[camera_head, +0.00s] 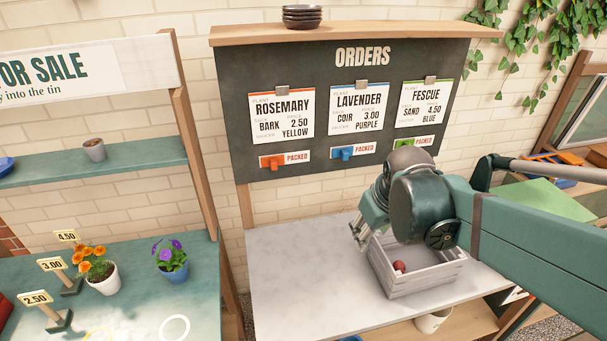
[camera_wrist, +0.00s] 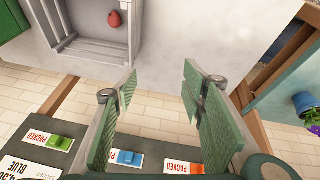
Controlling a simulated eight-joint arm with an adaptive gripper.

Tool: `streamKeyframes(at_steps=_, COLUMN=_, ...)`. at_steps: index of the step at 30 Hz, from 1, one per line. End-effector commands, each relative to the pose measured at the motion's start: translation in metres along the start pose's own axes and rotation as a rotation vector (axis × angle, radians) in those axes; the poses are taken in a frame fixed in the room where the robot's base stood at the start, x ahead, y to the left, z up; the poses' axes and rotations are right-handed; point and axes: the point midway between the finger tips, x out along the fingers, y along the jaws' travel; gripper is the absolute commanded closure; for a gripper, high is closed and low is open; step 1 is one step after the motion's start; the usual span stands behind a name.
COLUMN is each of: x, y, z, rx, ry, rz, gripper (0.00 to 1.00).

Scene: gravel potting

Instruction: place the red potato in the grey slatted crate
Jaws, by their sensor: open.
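The red potato (camera_head: 399,266) lies inside the grey slatted crate (camera_head: 432,279), near its left end in the head view. In the wrist view the potato (camera_wrist: 113,20) rests on the floor of the crate (camera_wrist: 97,47), apart from its walls. The crate stands on the pale tabletop. My gripper (camera_head: 366,238) is above the table at the crate's left back side, apart from the potato. In the wrist view my gripper (camera_wrist: 160,92) has its fingers spread wide with nothing between them.
The orders board (camera_head: 345,110) with three cards and coloured packed tags stands behind the table. The pale tabletop (camera_head: 300,285) is clear left of the crate. A green-topped stand with orange (camera_head: 100,275) and purple (camera_head: 172,265) flower pots is at the left.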

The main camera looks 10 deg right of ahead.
Motion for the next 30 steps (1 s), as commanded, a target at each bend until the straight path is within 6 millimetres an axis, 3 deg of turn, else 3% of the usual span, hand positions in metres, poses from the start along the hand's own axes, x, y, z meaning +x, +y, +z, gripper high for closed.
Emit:
streamKeyframes(at_steps=18, x=-0.053, y=-0.071, z=0.025, rx=0.12, ry=0.189, rz=-0.022, gripper=0.59)
streamKeyframes(at_steps=30, x=-0.068, y=-0.094, z=0.037, rx=0.172, ry=0.259, rz=-0.047, gripper=0.59)
